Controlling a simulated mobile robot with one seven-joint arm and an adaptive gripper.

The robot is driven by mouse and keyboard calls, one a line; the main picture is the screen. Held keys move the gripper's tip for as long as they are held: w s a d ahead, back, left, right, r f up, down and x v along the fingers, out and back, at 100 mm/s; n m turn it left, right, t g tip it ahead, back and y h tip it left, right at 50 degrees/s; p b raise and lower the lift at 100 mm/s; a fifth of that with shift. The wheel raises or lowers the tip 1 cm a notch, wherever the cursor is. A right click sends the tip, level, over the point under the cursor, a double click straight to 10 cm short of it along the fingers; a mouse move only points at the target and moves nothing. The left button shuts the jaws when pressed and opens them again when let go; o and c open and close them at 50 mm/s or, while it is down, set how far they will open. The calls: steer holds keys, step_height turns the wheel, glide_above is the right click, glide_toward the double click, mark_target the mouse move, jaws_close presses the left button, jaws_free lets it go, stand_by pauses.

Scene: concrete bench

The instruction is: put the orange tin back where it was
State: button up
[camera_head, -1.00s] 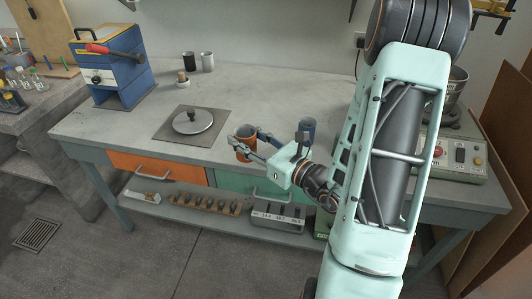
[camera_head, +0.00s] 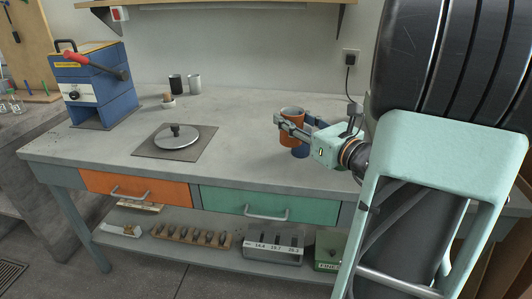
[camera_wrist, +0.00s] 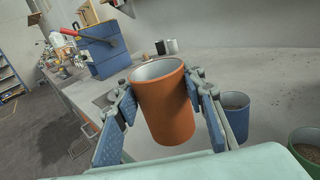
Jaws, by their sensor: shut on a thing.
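The orange tin (camera_head: 290,138) is upright between the fingers of my gripper (camera_head: 292,124), which is shut on it. It appears held above the bench top. The wrist view shows the orange tin (camera_wrist: 166,108) closely, with a finger on each side and its open top facing up. A blue tin (camera_head: 301,152) stands on the bench, partly hidden behind the orange tin in the head view. In the wrist view the blue tin (camera_wrist: 237,116) is just right of the right finger. A green tin (camera_wrist: 306,150) with grainy contents shows at the lower right there.
A dark square plate with a round lidded disc (camera_head: 177,141) lies left of my gripper. A blue press with a red handle (camera_head: 92,85) stands at the far left. Dark and pale cups (camera_head: 194,84) stand at the back. The bench middle (camera_head: 235,125) is clear.

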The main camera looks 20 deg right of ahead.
steer(key=shift+w+a+f+b, duration=0.4)
steer(key=shift+w+f+b, duration=0.35)
steer(key=shift+w+f, duration=1.05)
steer(key=shift+w+a+f+b, duration=0.45)
steer(key=shift+w+f+b, duration=0.25)
steer(key=shift+w+f, duration=1)
steer(key=shift+w+a+f+b, duration=0.4)
steer(key=shift+w+f+b, duration=0.35)
steer(key=shift+w+f, duration=1.05)
steer(key=shift+s+f, duration=0.35)
steer(key=shift+s, duration=0.1)
steer(key=shift+f, duration=0.15)
steer(key=o, duration=1.4)
steer(key=shift+c, duration=0.2)
